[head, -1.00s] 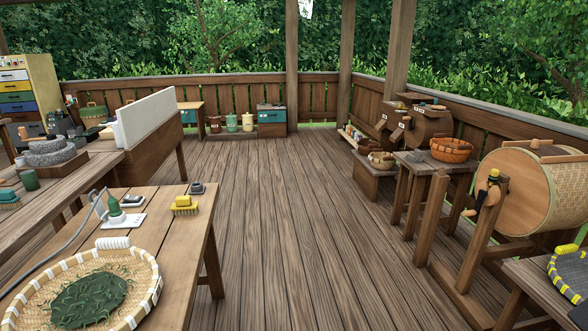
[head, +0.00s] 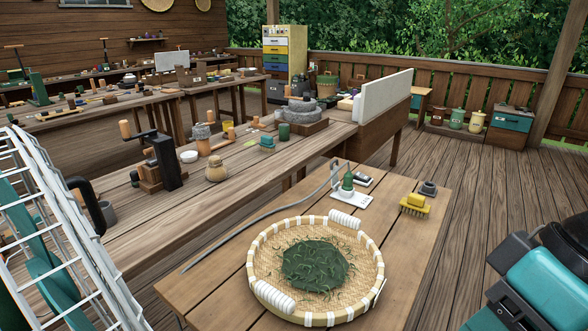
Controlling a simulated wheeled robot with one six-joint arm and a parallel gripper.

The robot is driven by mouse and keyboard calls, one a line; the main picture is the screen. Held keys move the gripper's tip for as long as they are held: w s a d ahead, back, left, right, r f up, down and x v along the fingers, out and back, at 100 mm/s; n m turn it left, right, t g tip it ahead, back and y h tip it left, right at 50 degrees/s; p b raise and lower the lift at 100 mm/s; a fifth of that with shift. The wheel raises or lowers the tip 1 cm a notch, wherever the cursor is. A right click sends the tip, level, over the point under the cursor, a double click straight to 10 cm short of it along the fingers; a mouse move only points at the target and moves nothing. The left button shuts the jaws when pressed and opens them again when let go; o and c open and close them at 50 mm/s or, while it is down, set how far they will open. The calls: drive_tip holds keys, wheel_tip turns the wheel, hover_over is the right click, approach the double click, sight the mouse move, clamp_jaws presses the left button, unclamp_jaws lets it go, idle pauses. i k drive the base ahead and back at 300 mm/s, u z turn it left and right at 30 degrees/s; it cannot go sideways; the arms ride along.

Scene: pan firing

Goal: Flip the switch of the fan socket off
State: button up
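I cannot make out a fan socket or its switch for certain. A small white plate with a green-topped fitting (head: 347,186) lies at the back of the near wooden table, with a grey cable running from it. Just behind it is a small white and dark block (head: 364,180); its details are too small to read. My gripper is not in view. A teal and black part at the lower right edge looks like my own arm, and its end is out of the picture.
A round woven basket (head: 318,272) of green leaves fills the middle of the near table (head: 406,252). A white wire rack (head: 55,240) stands at left. The floor is open at right.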

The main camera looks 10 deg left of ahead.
sight(363, 178)
drive_tip(key=u, duration=0.05)
drive_tip(key=i, duration=0.1)
drive_tip(key=k, duration=0.65)
drive_tip(key=z, duration=0.25)
drive_tip(key=i, duration=0.35)
drive_tip(key=z, duration=0.85)
drive_tip(key=i, duration=1.75)
drive_tip(key=u, duration=0.9)
drive_tip(key=i, duration=0.85)
drive_tip(key=u, duration=0.75)
